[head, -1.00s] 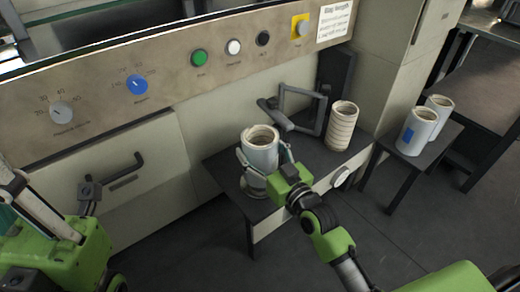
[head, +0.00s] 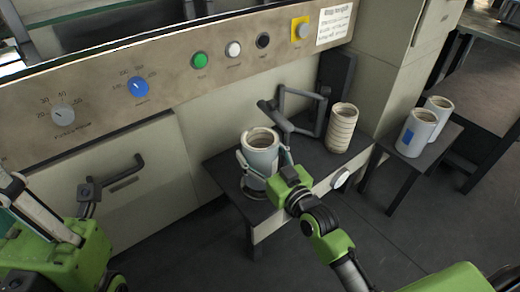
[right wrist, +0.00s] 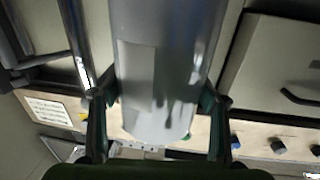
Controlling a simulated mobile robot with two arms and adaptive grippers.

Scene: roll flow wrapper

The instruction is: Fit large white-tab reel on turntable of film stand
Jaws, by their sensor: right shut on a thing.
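My right gripper (head: 268,172) is shut around a large white reel (head: 260,155) with a brown core. It holds the reel upright at the left end of the low dark film stand (head: 228,168). The round turntable (head: 250,190) shows just under the reel; I cannot tell whether they touch. In the right wrist view the reel (right wrist: 167,40) fills the space between both fingers, with a paler rectangular patch (right wrist: 139,72) on its side.
A cream ribbed reel (head: 341,128) stands on the stand's right part. A grey bent arm (head: 290,122) rises behind the held reel. Two white reels, one with a blue tab (head: 416,133), stand on a side table (head: 437,150). The machine's control panel (head: 180,75) is behind.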

